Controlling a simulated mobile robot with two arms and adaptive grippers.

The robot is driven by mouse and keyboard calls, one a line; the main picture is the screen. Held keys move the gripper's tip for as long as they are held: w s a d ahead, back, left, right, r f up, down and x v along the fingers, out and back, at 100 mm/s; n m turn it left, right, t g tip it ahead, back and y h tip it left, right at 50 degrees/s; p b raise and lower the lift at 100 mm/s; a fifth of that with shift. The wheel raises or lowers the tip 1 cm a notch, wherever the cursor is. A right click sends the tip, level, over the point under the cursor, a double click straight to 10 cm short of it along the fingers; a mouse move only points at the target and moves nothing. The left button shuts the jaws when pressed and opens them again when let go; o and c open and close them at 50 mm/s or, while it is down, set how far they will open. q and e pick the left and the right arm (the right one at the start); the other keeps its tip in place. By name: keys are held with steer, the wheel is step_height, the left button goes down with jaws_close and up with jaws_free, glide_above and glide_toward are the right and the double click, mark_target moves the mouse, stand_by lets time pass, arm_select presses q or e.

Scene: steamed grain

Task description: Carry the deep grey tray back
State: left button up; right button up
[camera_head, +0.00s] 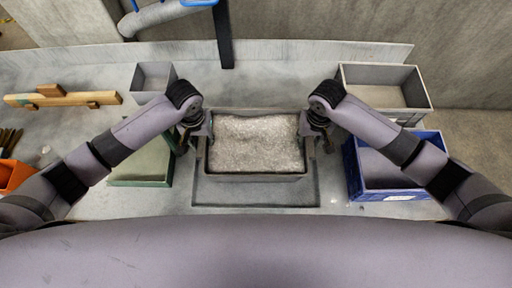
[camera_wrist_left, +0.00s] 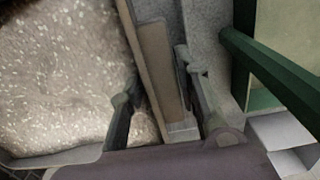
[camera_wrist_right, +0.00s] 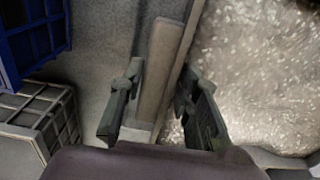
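The deep grey tray (camera_head: 256,177) stands at the middle of the table, filled with pale, speckled grain (camera_head: 256,143). My left gripper (camera_head: 193,145) is at its left side. In the left wrist view its fingers are apart, one on each side of the tray's wall and brown side piece (camera_wrist_left: 160,70), with the inner finger over the grain. My right gripper (camera_head: 319,143) is at the right side. In the right wrist view its fingers also straddle the wall and side piece (camera_wrist_right: 160,68), with small gaps visible. The fingertips' lower ends are partly hidden.
A dark rectangular area (camera_head: 255,197) lies under and in front of the tray. A green-rimmed tray (camera_head: 140,182) is close on the left, a blue crate (camera_head: 390,193) close on the right. Grey bins stand behind left (camera_head: 153,80) and right (camera_head: 385,90). Wooden beams (camera_head: 65,98) lie far left.

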arm_select(q)
jaws_close()
arm_select(e)
jaws_close()
arm_select(q)
steer(key=shift+w+r, duration=0.25)
arm_select(e)
steer(key=shift+w+r, duration=0.25)
